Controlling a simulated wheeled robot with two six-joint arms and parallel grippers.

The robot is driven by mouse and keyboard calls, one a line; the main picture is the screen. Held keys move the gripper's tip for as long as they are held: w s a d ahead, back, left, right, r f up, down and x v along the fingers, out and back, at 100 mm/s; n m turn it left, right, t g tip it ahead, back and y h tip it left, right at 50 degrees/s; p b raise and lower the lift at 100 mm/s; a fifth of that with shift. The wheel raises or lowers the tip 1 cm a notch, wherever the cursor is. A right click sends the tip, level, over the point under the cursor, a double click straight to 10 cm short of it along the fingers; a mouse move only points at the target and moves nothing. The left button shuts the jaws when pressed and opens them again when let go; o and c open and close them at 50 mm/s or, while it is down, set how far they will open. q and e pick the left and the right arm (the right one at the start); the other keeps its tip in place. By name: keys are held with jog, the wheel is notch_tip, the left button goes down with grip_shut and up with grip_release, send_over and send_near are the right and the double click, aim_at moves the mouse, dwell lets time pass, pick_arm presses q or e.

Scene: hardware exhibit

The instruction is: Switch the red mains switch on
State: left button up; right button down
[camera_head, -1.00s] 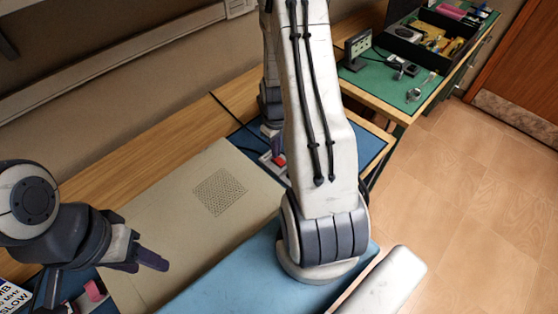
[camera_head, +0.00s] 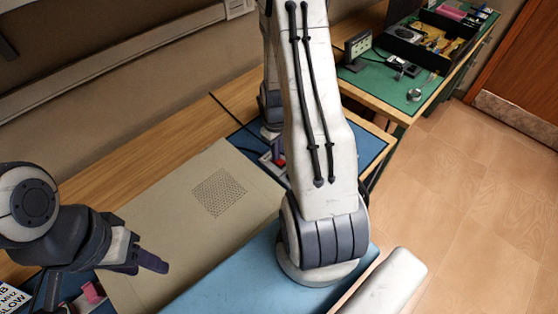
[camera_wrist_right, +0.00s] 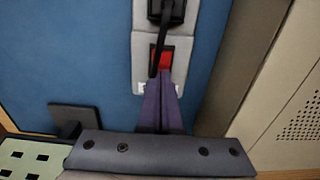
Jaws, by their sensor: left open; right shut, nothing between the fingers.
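The red mains switch (camera_wrist_right: 162,60) sits in a pale grey power strip (camera_wrist_right: 142,50) in the right wrist view. My right gripper (camera_wrist_right: 162,76) is shut and empty, its purple fingertips at the lower edge of the switch; I cannot tell whether they touch it. A black cable crosses part of the switch. In the head view the power strip (camera_head: 266,160) shows only partly, beside my right arm, which hides most of the right gripper. My left gripper (camera_head: 150,264) is open and empty at the lower left, away from the switch.
The strip lies on a blue mat (camera_head: 371,143). A black plug (camera_wrist_right: 165,12) sits in the strip above the switch. A large beige case (camera_head: 150,205) with a perforated patch stands beside it. A green mat (camera_head: 378,92) with small devices lies further back.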

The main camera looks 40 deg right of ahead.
notch_tip(320, 180, up, 7)
jog(key=p, duration=0.5)
jog(key=shift+f, duration=0.1)
dwell(0.5)
jog(key=a+r+n, duration=0.1)
jog(key=a+r, duration=0.5)
jog(key=a, duration=0.3)
jog(key=a+r+n, duration=0.2)
jog(key=a+r, duration=0.4)
jog(key=a, duration=0.3)
jog(key=s+a+r+n, duration=0.1)
jog(key=s+a+r, duration=0.3)
jog(key=s+a, duration=0.2)
jog(key=s+a+r+n+y, duration=0.1)
jog(key=s+a+r, duration=0.4)
jog(key=s, duration=0.5)
jog(key=shift+s+a+n, duration=0.15)
jog(key=shift+a+n, duration=0.45)
jog(key=shift+a, duration=0.45)
